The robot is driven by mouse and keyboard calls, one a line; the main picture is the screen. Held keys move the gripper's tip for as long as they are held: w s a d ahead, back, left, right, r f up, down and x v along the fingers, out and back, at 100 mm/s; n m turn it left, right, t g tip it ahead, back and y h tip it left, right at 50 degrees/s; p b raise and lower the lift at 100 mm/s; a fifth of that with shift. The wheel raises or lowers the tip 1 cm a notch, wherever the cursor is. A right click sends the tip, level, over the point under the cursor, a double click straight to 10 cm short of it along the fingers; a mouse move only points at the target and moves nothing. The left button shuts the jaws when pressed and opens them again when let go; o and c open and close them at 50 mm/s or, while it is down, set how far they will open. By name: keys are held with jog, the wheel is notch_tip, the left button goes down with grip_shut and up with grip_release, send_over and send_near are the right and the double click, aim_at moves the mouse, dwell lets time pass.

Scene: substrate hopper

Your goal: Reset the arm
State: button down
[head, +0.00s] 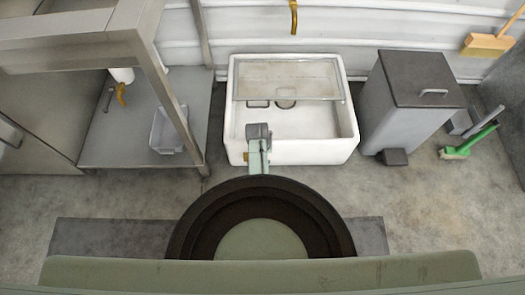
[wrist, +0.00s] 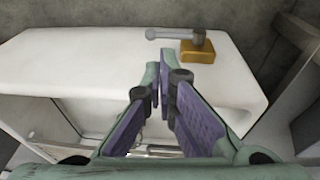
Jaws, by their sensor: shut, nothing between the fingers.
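My gripper (wrist: 160,82) shows in the wrist view, with pale green fingers and purple inner pads. Its fingertips are together, with nothing held between them. Behind it is a smooth white body (wrist: 70,60), which looks like the sink. A brass block with a grey handle (wrist: 198,46) is on that white body, just beyond the fingertips and to their right. I cannot tell whether the fingers touch anything. In the head view, a narrow pale green part with a grey end reaches over the front of the white sink (head: 300,152); I cannot make out the fingers there.
A grey pedal bin (head: 405,110) stands right of the sink, with a green brush (head: 468,143) beyond it. A steel table (head: 105,140) with a white tub (head: 167,132) on its lower shelf stands left. Concrete floor is clear at lower right.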

jog(key=shift+r, duration=0.55)
